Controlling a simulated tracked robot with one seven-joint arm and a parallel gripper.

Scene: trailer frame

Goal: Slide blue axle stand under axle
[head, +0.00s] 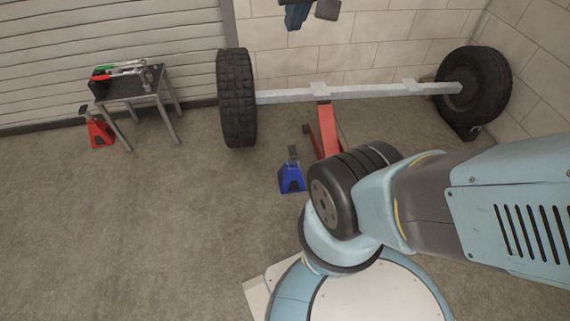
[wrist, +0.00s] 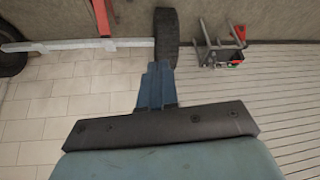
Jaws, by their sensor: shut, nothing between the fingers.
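The blue axle stand (head: 291,178) stands upright on the floor in front of the axle, left of the red jack, in the head view. I cannot make it out in the wrist view. The grey axle (head: 365,92) runs between two black wheels, with the red floor jack (head: 327,132) beneath it; the axle also shows in the wrist view (wrist: 65,45). My gripper (wrist: 156,75) is shut and empty, its blue fingers together. In the head view, blue and dark parts of my gripper (head: 298,15) hang at the top edge, apart from the stand and partly cut off.
A small table (head: 134,86) with tools stands at left, beside a red axle stand (head: 100,132). The floor left of the blue stand is clear.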

